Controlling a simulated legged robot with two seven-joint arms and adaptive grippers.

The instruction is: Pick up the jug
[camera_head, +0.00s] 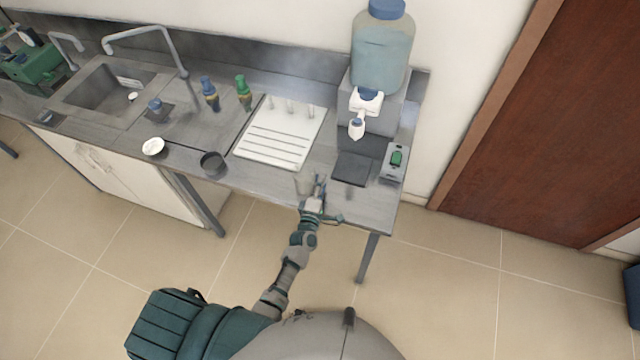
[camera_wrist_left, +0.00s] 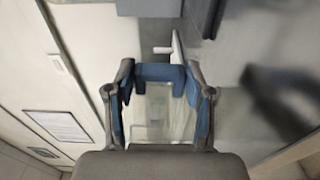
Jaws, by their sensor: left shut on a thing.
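The jug (camera_head: 303,184) is a clear, see-through vessel at the front edge of the metal counter, below the white drying board. It is faint in the head view. My left gripper (camera_head: 318,190) is at the jug, its arm reaching up from the bottom of the picture. In the left wrist view the fingers of my left gripper (camera_wrist_left: 162,100) are on both sides of the clear jug (camera_wrist_left: 158,118) and shut on it. I cannot tell whether the jug touches the counter. My right gripper is not in view.
A water dispenser (camera_head: 382,58) with a blue-capped bottle stands at the counter's right back. The white ribbed board (camera_head: 272,150), a dark cup (camera_head: 213,163), a white bowl (camera_head: 153,147), two small bottles (camera_head: 244,93) and a sink (camera_head: 105,88) lie leftward. The floor in front is clear.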

